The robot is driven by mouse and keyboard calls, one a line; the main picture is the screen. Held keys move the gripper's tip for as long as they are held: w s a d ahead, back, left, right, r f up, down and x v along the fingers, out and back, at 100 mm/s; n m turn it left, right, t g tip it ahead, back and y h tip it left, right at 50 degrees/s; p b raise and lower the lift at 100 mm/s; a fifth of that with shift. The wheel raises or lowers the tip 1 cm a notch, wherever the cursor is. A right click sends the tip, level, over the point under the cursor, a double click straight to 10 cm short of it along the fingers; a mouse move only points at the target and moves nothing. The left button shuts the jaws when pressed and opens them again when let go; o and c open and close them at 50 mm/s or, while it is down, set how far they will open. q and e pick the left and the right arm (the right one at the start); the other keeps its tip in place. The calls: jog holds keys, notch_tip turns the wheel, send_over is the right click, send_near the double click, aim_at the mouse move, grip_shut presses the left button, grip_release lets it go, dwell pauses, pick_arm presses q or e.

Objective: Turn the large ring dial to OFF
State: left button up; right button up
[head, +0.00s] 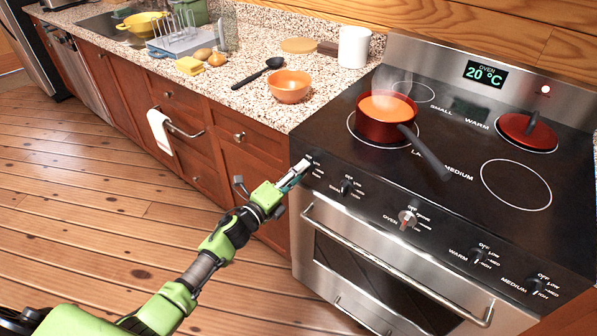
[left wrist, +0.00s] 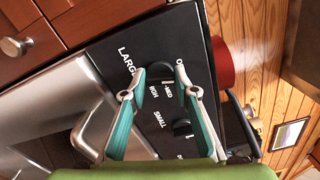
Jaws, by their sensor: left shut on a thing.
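My left gripper (head: 300,168) is at the leftmost dial on the stove's front panel. In the left wrist view the fingers (left wrist: 160,76) are closed on either side of the black large ring dial (left wrist: 159,72), beside the word LARGE. HIGH, MED and the start of another label show around it. Which mark the dial points to is not clear. A red pot (head: 385,131) with orange contents stands on the ring marked LARGE and gives off steam. My right gripper is not in view.
The small ring dial (head: 345,187) sits just right of the held one. The oven dial (head: 407,217), warm dial (head: 478,256) and medium dial (head: 536,284) follow along the panel. The oven handle (head: 390,262) juts out below. The pot's handle (head: 425,153) points toward the front.

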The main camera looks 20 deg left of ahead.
pick_arm(q)
jog(key=shift+f+n, duration=0.1)
jog(key=shift+n, duration=1.5)
jog(key=o, duration=1.1)
jog(key=v, duration=1.2)
